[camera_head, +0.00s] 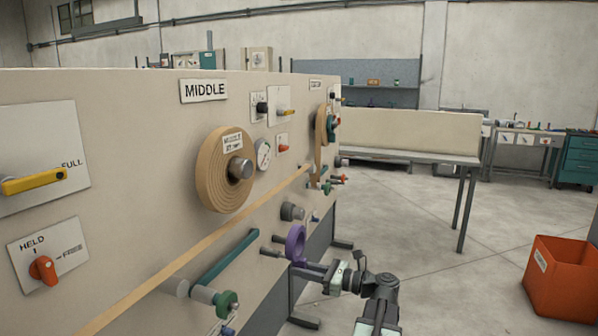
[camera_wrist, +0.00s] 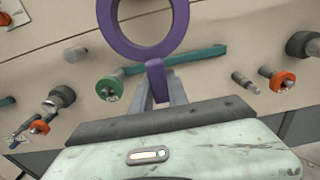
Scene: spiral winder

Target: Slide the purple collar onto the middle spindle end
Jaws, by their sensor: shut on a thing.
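The purple collar (camera_head: 296,243) is a ring with a short tab. My gripper (camera_head: 300,266) is shut on that tab, and the ring stands up above the fingers. In the wrist view the collar (camera_wrist: 143,48) shows its open hole, with bare panel behind it and its top cut off. The middle spindle end (camera_head: 240,168) is a grey metal stub in the centre of a tan wound roll (camera_head: 215,180), below the MIDDLE sign (camera_head: 205,90). The collar is lower and to the right of this stub, apart from it. I cannot identify the stub in the wrist view.
A tan strip (camera_head: 205,243) runs diagonally across the panel. A teal bar (camera_head: 225,257), a green knob (camera_head: 226,304) and short pegs stick out near my gripper. A second roll (camera_head: 320,135) is farther along. An orange bin (camera_head: 563,278) stands on open floor at right.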

